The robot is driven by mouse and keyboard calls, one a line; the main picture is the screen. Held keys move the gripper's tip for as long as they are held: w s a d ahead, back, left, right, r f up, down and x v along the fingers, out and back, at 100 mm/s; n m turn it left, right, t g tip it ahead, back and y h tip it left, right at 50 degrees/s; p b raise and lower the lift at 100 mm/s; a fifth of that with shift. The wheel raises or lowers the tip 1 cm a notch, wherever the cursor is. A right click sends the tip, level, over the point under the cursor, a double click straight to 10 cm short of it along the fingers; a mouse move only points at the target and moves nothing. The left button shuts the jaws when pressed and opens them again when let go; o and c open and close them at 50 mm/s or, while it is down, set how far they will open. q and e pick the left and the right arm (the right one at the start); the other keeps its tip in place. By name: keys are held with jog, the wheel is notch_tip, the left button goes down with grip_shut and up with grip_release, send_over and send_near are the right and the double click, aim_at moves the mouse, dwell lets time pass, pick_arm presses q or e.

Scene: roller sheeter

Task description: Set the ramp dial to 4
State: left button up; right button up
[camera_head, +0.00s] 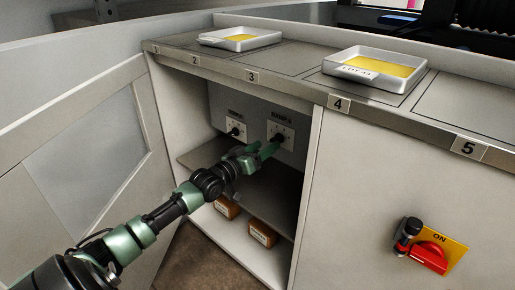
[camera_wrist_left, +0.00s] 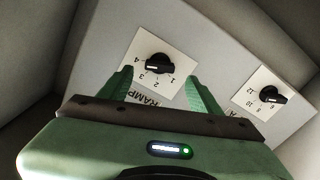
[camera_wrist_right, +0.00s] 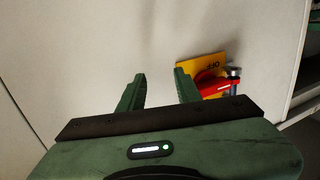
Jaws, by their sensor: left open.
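The ramp dial (camera_wrist_left: 160,64) is a black knob on a white plate in the left wrist view, printed 1 to 4 and appearing upside down. Its white mark points toward the 3 and 4 side; I cannot tell exactly which number. In the head view the dial (camera_head: 279,136) is on the right-hand plate at the back of the open cabinet. My left gripper (camera_head: 272,148) is inside the cabinet, open, just in front of the dial. Its fingers (camera_wrist_left: 158,90) frame the plate without visibly gripping the knob. My right gripper (camera_wrist_right: 158,90) is open and empty, seen only in its wrist view.
A second dial (camera_wrist_left: 272,95) sits beside the ramp dial. A shelf (camera_head: 215,152) lies beneath the dials, with brown boxes (camera_head: 262,234) below. The cabinet door (camera_head: 85,150) stands open at left. A red switch (camera_head: 430,257) is on the right panel; trays (camera_head: 375,68) stand above.

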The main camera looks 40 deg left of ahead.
pick_arm(q)
jog(key=shift+s+a+p, duration=0.1)
jog(key=shift+s+p, duration=0.25)
jog(key=shift+s, duration=1.3)
pick_arm(e)
jog(key=shift+s+d+f+g+h, duration=0.2)
jog(key=shift+f+g, duration=0.3)
jog(key=shift+f, duration=0.35)
jog(key=shift+s+d+f+g+h, duration=0.2)
jog(key=shift+f+g, duration=0.3)
jog(key=shift+f, duration=0.3)
jog(key=shift+s+d+f+g+h, duration=0.1)
jog(key=shift+s+d+f+g, duration=0.1)
jog(key=shift+f+g, duration=0.5)
jog(key=shift+f, duration=0.15)
